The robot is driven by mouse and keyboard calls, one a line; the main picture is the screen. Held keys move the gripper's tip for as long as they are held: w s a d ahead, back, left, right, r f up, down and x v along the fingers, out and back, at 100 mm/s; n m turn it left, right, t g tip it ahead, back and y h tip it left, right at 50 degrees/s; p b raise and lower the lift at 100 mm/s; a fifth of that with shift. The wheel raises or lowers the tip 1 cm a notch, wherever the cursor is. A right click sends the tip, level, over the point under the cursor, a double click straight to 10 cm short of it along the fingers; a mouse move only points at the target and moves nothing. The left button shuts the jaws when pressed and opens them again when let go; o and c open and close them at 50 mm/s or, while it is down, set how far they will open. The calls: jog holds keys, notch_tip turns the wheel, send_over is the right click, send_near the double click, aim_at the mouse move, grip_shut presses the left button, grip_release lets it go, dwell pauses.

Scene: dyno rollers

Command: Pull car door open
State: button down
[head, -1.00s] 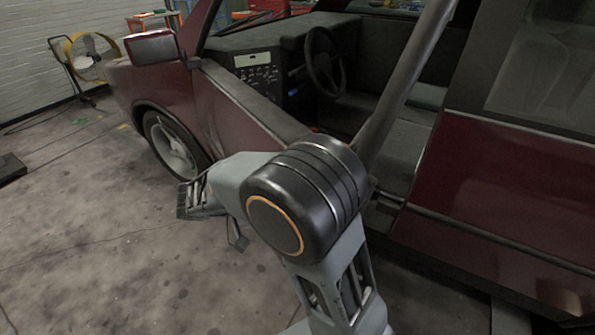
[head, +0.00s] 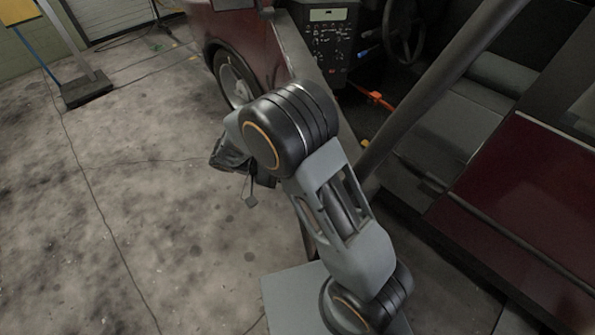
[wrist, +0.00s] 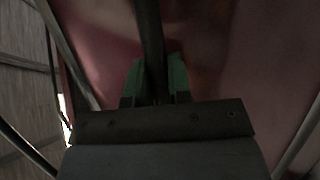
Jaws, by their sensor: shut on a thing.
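The dark red car door (head: 288,45) stands swung out from the car in the head view, its long top edge running toward my arm. A dark diagonal bar (head: 440,85), apparently its window frame, rises behind my arm. In the wrist view my gripper (wrist: 157,80) has green fingers on either side of a dark bar (wrist: 149,35), closed on it. The bar looks like the door's handle and lies in front of a dark red panel (wrist: 215,50). In the head view my arm's joint hides most of the door's outer side, and the fingertips cannot be made out.
The car interior shows a steering wheel (head: 405,30) and a grey seat (head: 490,85). The red rear body (head: 515,195) is at right. A front wheel (head: 236,82) is beyond the door. A stand's dark base (head: 87,90) is at upper left. Open concrete floor (head: 130,210) lies left.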

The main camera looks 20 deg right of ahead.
jog(key=c, duration=1.1)
grip_release()
jog(key=shift+o, duration=0.2)
jog(key=p+v, duration=1.3)
jog(key=p, duration=0.3)
jog(key=shift+w+a, duration=0.2)
jog(key=shift+a, duration=0.1)
jog(key=shift+a, duration=0.1)
